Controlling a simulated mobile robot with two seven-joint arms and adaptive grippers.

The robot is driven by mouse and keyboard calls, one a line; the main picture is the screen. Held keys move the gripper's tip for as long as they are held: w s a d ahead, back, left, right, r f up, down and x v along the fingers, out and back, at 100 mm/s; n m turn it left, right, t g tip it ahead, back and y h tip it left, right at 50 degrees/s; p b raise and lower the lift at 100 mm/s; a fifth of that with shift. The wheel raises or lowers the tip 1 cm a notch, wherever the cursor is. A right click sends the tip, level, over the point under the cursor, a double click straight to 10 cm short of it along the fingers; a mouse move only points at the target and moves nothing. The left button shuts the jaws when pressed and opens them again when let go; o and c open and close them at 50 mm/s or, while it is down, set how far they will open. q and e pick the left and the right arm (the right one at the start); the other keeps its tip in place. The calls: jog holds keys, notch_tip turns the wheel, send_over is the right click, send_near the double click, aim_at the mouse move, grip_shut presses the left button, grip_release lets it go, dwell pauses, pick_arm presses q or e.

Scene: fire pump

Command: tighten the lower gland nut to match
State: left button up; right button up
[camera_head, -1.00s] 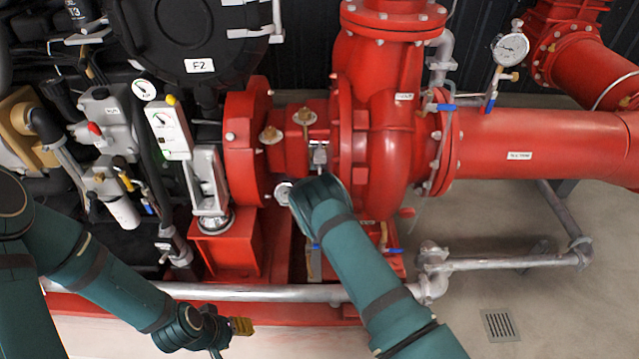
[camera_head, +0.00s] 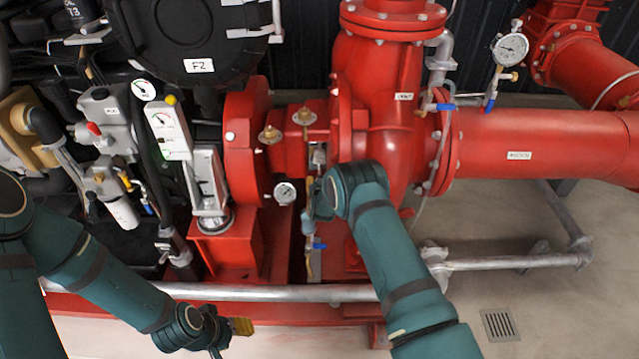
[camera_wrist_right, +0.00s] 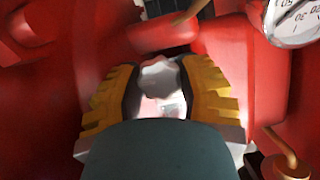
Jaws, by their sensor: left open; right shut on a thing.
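In the right wrist view, the yellow fingers of my right gripper (camera_wrist_right: 160,84) are shut on a pale grey, scalloped nut (camera_wrist_right: 160,76), which I take to be the lower gland nut. Red pump casting surrounds it. In the head view, my right forearm and wrist reach the shaft gap beside the pump casing (camera_head: 400,150). The wrist hides the fingertips and nut there. A silver fitting (camera_head: 318,155) shows just above the wrist. My left gripper (camera_head: 241,326) is open and empty at the lower left, away from the pump.
A small round gauge (camera_head: 285,193) sits close left of my right wrist. Two brass fittings (camera_head: 304,117) stand on the red housing. A grey pipe (camera_head: 260,292) runs along the base.

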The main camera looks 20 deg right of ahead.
aim_at(320, 159)
jog(key=shift+r+m+y, duration=0.1)
jog(key=shift+m+y, duration=0.2)
jog(key=shift+m, duration=0.1)
jog(key=o, duration=0.9)
notch_tip(320, 159, up, 10)
dwell(0.7)
